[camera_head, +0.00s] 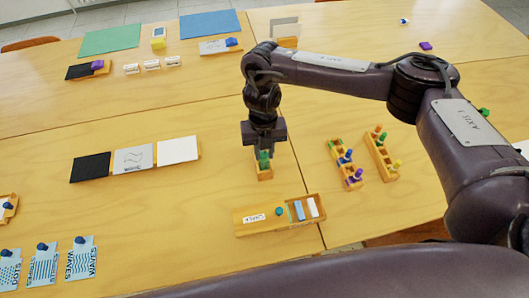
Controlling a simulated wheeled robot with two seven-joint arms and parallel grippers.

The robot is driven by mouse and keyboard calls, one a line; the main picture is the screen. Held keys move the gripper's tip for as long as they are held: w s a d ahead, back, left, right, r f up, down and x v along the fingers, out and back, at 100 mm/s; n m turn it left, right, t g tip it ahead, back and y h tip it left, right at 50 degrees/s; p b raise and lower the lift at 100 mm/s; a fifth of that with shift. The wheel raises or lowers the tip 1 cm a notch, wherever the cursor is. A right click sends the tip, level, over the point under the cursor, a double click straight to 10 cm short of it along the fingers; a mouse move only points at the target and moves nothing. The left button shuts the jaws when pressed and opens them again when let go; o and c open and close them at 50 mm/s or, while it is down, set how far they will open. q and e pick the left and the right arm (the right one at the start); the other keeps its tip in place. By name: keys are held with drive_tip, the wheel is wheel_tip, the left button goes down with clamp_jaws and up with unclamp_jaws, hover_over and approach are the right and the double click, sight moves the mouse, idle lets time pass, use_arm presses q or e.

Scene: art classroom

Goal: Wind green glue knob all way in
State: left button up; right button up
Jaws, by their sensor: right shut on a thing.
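My right gripper (264,149) points straight down near the middle of the table and is shut on the green glue piece (264,160). My left gripper is not in view.
To the right stand two wooden racks (333,150) (370,141) with coloured pegs. Black, grey and white cards (177,150) lie left. The wood between is clear.

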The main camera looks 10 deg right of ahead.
drive_tip(key=shift+n+b, duration=0.5)
drive_tip(key=shift+n, duration=0.1)
drive_tip(key=n, duration=0.3)
drive_tip(key=shift+n+h+b, duration=0.35)
drive_tip(key=shift+n+h, duration=0.05)
drive_tip(key=n+b, duration=0.1)
drive_tip(key=n, duration=0.3)
drive_tip(key=o, duration=1.5)
drive_tip(key=shift+r+p, duration=2.9)
drive_tip(key=shift+r, duration=0.15)
